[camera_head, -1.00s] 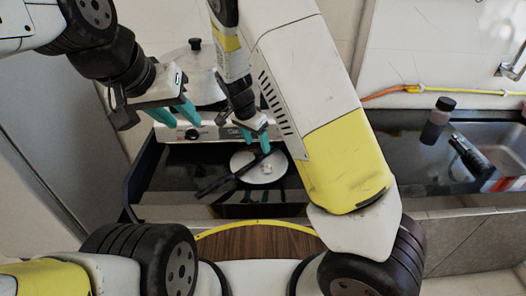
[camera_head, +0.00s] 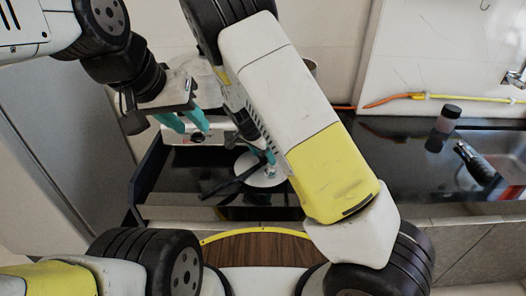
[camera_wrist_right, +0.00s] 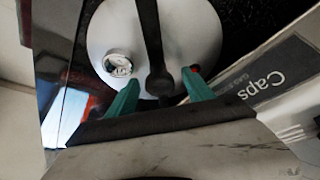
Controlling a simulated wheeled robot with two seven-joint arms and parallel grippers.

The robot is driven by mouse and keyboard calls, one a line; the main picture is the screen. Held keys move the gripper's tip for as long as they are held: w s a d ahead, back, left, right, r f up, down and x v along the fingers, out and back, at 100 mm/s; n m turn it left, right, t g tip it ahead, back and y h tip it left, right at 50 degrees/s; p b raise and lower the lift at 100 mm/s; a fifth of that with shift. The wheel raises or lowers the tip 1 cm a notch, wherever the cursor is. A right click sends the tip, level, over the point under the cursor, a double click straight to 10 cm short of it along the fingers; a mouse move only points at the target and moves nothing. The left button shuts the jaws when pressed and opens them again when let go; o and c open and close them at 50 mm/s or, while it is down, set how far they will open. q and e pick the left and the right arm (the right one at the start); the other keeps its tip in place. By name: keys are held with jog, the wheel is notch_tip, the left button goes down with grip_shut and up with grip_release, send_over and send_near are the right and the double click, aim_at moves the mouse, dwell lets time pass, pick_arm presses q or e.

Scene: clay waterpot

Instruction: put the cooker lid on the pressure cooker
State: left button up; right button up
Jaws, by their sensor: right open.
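The cooker lid (camera_head: 255,182), a pale disc with a long black handle (camera_head: 222,188), lies low on the dark counter; its disc also shows in the right wrist view (camera_wrist_right: 190,35). My right gripper (camera_head: 268,157) is right above the lid, partly hidden by its own arm. In the wrist view its teal fingers (camera_wrist_right: 160,85) are apart, one on each side of the handle's dark end, with no clear grip. My left gripper (camera_head: 187,121) is open and empty, in front of the stove. A silver vessel (camera_head: 186,66), possibly the pressure cooker, stands behind, mostly hidden by my arms.
A gas stove's pale front panel (camera_head: 178,138) stands just behind the lid, its lettering close in the wrist view (camera_wrist_right: 262,75). A dark-capped bottle (camera_head: 443,125) and a black object (camera_head: 474,162) are at right. The dark counter between is clear.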

grip_shut()
dwell(1.4)
